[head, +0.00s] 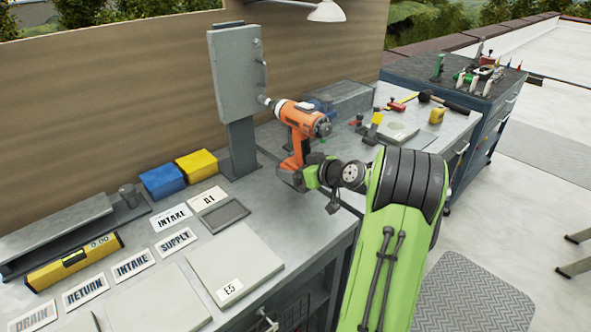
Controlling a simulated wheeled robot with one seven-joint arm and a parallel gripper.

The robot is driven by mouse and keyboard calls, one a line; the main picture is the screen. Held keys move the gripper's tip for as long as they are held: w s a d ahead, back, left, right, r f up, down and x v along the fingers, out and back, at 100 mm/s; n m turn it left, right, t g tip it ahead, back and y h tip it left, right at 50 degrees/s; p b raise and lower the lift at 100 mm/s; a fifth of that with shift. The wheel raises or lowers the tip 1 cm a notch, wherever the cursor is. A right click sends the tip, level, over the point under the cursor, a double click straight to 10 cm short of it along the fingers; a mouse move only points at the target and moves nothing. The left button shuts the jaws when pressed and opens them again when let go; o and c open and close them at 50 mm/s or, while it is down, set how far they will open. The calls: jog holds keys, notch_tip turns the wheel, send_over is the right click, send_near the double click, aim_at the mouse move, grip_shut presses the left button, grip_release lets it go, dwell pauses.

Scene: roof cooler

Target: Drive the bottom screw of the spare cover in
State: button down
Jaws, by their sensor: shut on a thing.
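An orange cordless drill (297,117) is held by my gripper (308,177) at its handle, above the workbench. The drill lies roughly level, its nose pointing left and up. Its tip (264,99) is at the right edge of a grey upright panel (235,72) mounted on a post. I cannot tell whether the tip touches a screw there. The panel appears to be the spare cover, with small fittings along its right side. The bottom screw is too small to make out. My fingertips are mostly hidden by the wrist and drill.
The workbench (150,235) carries label plates, a yellow level (75,262), blue (162,181) and yellow (197,165) boxes, and a flat panel marked E5 (235,272). A grey box (345,100) and hand tools lie to the right. A tool cabinet (480,110) stands beyond.

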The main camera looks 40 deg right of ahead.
jog(key=shift+s+r+b, duration=0.15)
jog(key=shift+s+b, duration=1.25)
jog(key=shift+s, duration=1.25)
